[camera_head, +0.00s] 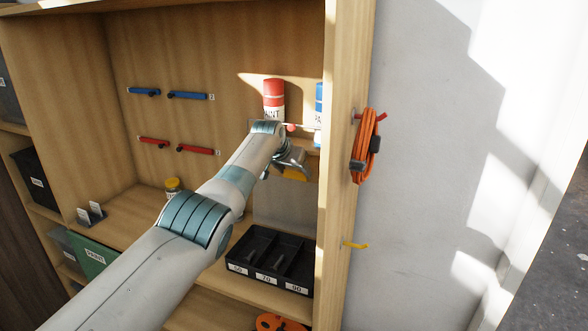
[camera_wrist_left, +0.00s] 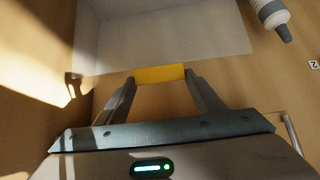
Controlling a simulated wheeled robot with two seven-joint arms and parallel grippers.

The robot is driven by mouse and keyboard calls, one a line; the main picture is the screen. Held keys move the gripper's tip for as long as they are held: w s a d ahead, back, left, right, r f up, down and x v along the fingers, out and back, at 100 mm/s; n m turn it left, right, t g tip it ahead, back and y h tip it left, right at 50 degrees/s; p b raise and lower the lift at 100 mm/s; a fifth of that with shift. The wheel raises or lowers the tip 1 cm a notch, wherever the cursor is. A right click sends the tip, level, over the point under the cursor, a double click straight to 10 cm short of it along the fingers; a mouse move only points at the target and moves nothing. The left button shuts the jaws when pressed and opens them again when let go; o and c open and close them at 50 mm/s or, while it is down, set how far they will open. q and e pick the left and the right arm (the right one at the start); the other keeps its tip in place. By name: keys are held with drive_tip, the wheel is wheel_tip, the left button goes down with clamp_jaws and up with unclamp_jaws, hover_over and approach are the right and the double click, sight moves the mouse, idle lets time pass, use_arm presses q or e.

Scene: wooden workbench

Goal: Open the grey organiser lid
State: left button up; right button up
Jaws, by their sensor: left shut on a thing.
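The organiser is a black tray (camera_head: 268,259) with several compartments and white number labels, on the shelf at lower right in the head view. Its translucent grey lid (camera_head: 283,208) stands raised behind the tray, close to upright; it also shows in the wrist view (camera_wrist_left: 160,38). A yellow tab (camera_wrist_left: 160,73) is on the lid's edge. My left gripper (camera_wrist_left: 160,78) is shut on this tab, one finger at each end. In the head view the left gripper (camera_head: 293,171) is partly hidden by my wrist. My right gripper is not in view.
A red paint bottle (camera_head: 273,98) and a partly hidden blue one (camera_head: 319,104) stand above my wrist. The wooden side wall (camera_head: 339,230) is close on the right, with a coiled orange cord (camera_head: 365,148) and yellow hook (camera_head: 355,245). A yellow-lidded jar (camera_head: 172,184) stands left of my arm.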

use_arm(q)
drive_tip(key=shift+r, duration=0.2)
drive_tip(key=o, duration=1.5)
drive_tip(key=shift+c, duration=0.2)
drive_tip(key=shift+o, duration=0.3)
drive_tip(key=shift+s, duration=0.2)
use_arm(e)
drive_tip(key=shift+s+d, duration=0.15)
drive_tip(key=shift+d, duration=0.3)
use_arm(q)
drive_tip(key=shift+f, duration=0.1)
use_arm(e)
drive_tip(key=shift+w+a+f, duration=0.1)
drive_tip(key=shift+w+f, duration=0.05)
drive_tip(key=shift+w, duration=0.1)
